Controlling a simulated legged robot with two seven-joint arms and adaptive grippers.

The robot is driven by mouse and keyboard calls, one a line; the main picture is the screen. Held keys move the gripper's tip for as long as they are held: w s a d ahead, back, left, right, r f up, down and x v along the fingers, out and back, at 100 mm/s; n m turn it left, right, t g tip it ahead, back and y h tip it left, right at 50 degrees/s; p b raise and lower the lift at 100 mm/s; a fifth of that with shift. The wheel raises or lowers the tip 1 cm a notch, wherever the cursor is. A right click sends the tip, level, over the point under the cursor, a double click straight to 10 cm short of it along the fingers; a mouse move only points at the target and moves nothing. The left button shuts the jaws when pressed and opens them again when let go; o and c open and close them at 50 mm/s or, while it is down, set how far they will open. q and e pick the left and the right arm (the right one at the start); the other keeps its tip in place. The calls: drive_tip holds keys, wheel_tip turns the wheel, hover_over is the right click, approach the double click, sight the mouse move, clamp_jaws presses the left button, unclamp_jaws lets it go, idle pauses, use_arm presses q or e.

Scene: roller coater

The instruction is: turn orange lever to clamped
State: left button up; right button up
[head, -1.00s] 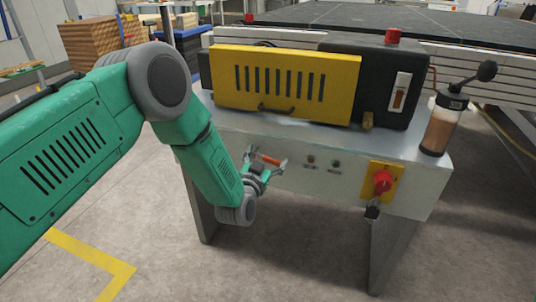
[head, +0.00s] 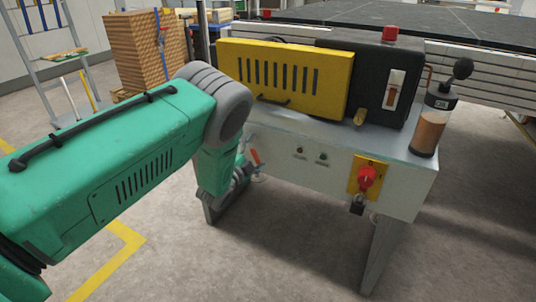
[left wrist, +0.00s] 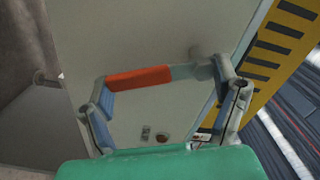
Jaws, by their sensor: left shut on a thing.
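The orange lever (head: 255,157) is on the front panel of the grey machine cabinet (head: 310,178), near its left end. It stands steeply tilted in the head view. In the left wrist view the orange grip (left wrist: 138,77) joins a grey metal arm at its right. My left gripper (left wrist: 160,76) has one finger at each end of the lever and is shut on it. In the head view this gripper (head: 246,166) is partly hidden by my own arm. My right gripper is not in view.
Open floor lies in front.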

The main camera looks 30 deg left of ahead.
use_arm(q)
drive_tip(key=m, duration=0.2)
drive_tip(key=shift+a+f+m, duration=0.25)
drive_tip(key=shift+f+m, duration=0.05)
drive_tip(key=shift+w+a+f+m+b, duration=0.1)
drive_tip(key=shift+a+m+b, duration=0.1)
drive_tip(key=shift+m, duration=0.35)
drive_tip(key=shift+a+m+b, duration=0.1)
drive_tip(key=shift+m+b, duration=0.1)
drive_tip(key=shift+m, duration=0.35)
drive_tip(key=o, duration=1.4)
drive_tip(key=shift+c, duration=0.2)
drive_tip(key=shift+o, duration=1.3)
drive_tip(key=shift+w+f, duration=0.1)
drive_tip(key=shift+f, duration=0.05)
drive_tip(key=shift+a, duration=0.1)
drive_tip(key=s, duration=1.2)
drive_tip(key=shift+a, duration=0.2)
